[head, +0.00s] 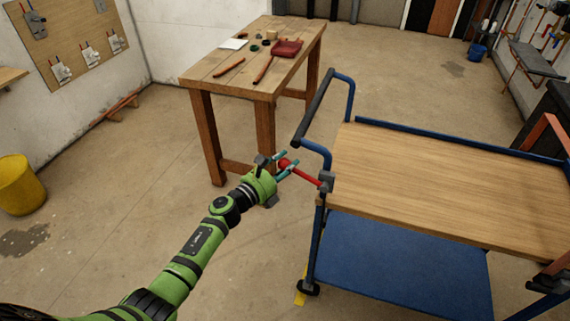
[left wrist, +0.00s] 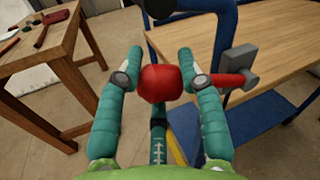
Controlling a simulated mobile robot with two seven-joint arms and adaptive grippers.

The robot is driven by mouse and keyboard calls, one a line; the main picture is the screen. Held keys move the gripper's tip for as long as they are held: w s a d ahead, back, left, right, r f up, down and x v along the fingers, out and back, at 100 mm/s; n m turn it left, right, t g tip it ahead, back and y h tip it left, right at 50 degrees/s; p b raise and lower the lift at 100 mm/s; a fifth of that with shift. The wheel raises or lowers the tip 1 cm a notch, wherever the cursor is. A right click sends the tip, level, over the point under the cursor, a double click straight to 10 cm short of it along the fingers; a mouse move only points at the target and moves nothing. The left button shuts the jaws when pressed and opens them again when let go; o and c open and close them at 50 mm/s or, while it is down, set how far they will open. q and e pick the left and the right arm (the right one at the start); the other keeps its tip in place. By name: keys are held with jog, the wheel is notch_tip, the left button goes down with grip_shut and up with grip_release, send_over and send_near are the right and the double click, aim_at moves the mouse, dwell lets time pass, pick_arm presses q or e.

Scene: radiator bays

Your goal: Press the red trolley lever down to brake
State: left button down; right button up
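The red trolley lever (head: 306,176) sticks out from a grey bracket (head: 327,181) at the near left corner of the blue trolley (head: 345,95). It slopes up to the left and ends in a round red knob, seen large in the left wrist view (left wrist: 161,83). My left gripper (head: 287,162) is at the knob, with its teal fingers open on either side of it. In the left wrist view the fingers (left wrist: 162,72) flank the knob; I cannot tell whether either touches it.
The trolley has a wooden top (head: 440,180) and a blue lower shelf (head: 400,265). A black-gripped push handle (head: 313,107) rises behind the lever. A wooden table (head: 250,75) with tools stands behind. A yellow bucket (head: 22,187) is far left. The floor between is clear.

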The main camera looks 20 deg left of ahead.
pick_arm(q)
jog(key=shift+f+b, duration=0.35)
jog(key=shift+b, duration=0.15)
pick_arm(e)
notch_tip(320, 180, down, 19)
jog(key=b, duration=1.8)
pick_arm(q)
notch_tip(320, 180, down, 10)
jog(key=n+t+y+b, duration=0.1)
jog(key=n+t+b, duration=0.1)
jog(key=n, duration=0.9)
jog(key=shift+d+t, duration=0.25)
jog(key=shift+t, duration=0.65)
jog(key=c, duration=1)
grip_release()
jog(key=shift+s+f, duration=0.1)
jog(key=shift+o, duration=1.3)
jog(key=v, duration=1.2)
pick_arm(e)
jog(key=w+t, duration=0.1)
jog(key=w, duration=0.5)
jog(key=shift+w+a+f+t, duration=0.15)
jog(key=shift+w+f+t, duration=0.15)
jog(key=shift+f, duration=0.1)
